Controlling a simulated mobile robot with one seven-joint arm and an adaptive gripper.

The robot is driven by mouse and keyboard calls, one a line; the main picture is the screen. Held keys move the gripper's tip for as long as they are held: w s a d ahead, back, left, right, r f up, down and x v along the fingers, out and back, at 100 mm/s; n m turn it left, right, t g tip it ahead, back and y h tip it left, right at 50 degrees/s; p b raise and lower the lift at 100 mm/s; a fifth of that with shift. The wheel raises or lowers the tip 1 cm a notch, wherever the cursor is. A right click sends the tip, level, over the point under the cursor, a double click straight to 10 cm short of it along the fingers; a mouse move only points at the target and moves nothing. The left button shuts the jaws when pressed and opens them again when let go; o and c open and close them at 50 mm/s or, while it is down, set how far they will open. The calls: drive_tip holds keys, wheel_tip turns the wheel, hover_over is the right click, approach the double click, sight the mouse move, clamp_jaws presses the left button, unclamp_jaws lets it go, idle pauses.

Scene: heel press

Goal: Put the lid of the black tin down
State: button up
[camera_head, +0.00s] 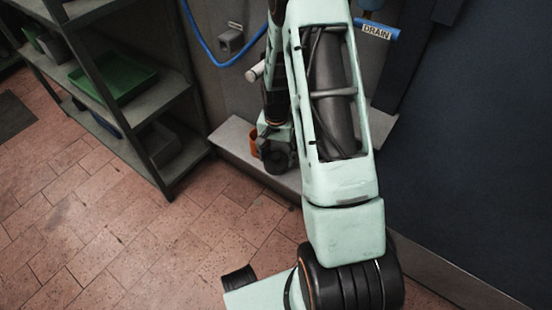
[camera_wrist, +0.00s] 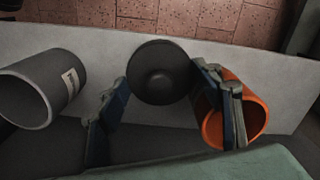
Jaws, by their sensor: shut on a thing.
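My gripper (camera_wrist: 160,76) is shut on a round black lid (camera_wrist: 163,88) with a raised, knob-like centre; one finger is at each side of its rim. The lid appears above a pale grey ledge (camera_wrist: 100,45) in the wrist view; I cannot tell whether it touches the ledge. A dark grey-black tin (camera_wrist: 38,92) with a pale label stands left of the gripper, its open mouth showing. In the head view my gripper (camera_head: 276,140) is low over the ledge (camera_head: 235,135), and the lid cannot be made out clearly.
An orange pot (camera_wrist: 250,122) stands right beside the gripper's right finger, partly hidden by it; it also shows in the head view (camera_head: 254,143). A metal shelf unit (camera_head: 150,110) with a green tray (camera_head: 112,82) stands left. The ledge behind the lid looks bare.

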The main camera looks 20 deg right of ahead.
drive_tip(key=shift+f, duration=0.2)
drive_tip(key=o, duration=0.6)
drive_tip(key=shift+r, duration=0.1)
